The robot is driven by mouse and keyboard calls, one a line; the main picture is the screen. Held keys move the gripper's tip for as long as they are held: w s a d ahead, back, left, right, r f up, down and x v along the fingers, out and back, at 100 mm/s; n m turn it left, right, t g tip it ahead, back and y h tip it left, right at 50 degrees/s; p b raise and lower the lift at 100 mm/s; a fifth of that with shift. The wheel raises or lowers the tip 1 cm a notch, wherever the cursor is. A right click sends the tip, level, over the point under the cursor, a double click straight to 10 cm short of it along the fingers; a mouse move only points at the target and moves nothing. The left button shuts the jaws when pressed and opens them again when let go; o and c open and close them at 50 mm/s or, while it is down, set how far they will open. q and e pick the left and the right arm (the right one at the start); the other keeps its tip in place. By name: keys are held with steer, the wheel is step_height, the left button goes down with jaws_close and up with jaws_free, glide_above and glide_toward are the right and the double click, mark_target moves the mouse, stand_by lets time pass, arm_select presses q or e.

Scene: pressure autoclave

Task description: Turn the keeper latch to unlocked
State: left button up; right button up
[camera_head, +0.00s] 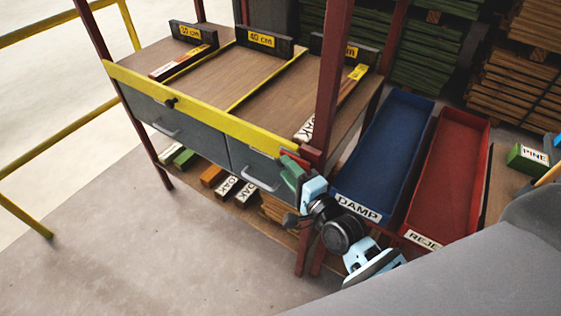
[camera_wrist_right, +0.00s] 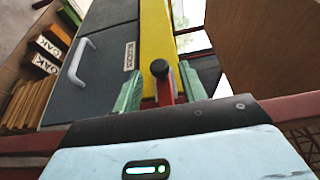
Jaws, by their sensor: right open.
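In the head view, my right gripper (camera_head: 291,172) is at the front right corner of the bench, and the latch is mostly hidden there. The grey drawer front (camera_wrist_right: 105,75) with its handle is beside the latch. My left gripper is not in view.
The wooden bench (camera_head: 205,82) has a yellow front rail (camera_head: 190,108) and a dark red post (camera_head: 328,90) close to my right gripper. A blue DAMP tray (camera_head: 385,150) and a red reject tray (camera_head: 450,165) stand to the right. Labelled blocks lie on the lower shelf.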

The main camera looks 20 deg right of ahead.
mark_target(281, 166)
steer(key=shift+x, duration=1.9)
steer(key=shift+c, duration=0.4)
jaws_close()
